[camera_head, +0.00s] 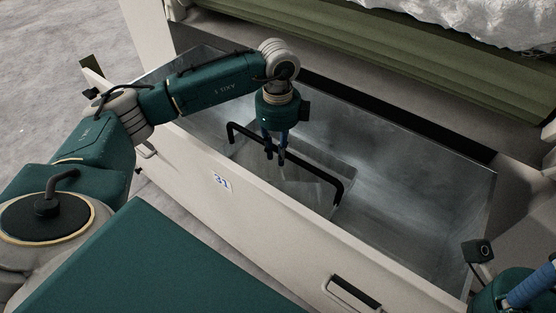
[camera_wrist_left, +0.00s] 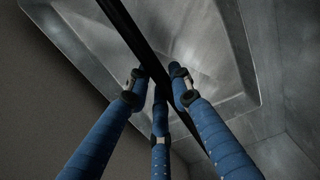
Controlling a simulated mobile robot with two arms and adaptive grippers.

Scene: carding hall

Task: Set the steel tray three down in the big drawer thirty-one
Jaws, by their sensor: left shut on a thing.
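The big drawer thirty-one (camera_head: 262,222) is pulled open and has a "31" label on its pale front. A grey steel tray (camera_head: 308,184) with a black arched handle (camera_head: 316,170) is inside the drawer's outline, near its front wall. The tray also shows in the left wrist view (camera_wrist_left: 200,35). My left gripper (camera_head: 274,157) is shut on the handle from above, its blue fingers around the bar (camera_wrist_left: 157,92). I cannot tell whether the tray touches the drawer floor. Part of my right gripper (camera_head: 532,286) shows at the bottom right; its fingertips are hidden.
The metal drawer floor (camera_head: 405,180) is bare to the right of the tray. A pale machine body with a green roller (camera_head: 440,60) and white fibre (camera_head: 500,18) stands behind. The drawer front has black pulls (camera_head: 356,292). Concrete floor (camera_head: 50,40) shows at the left.

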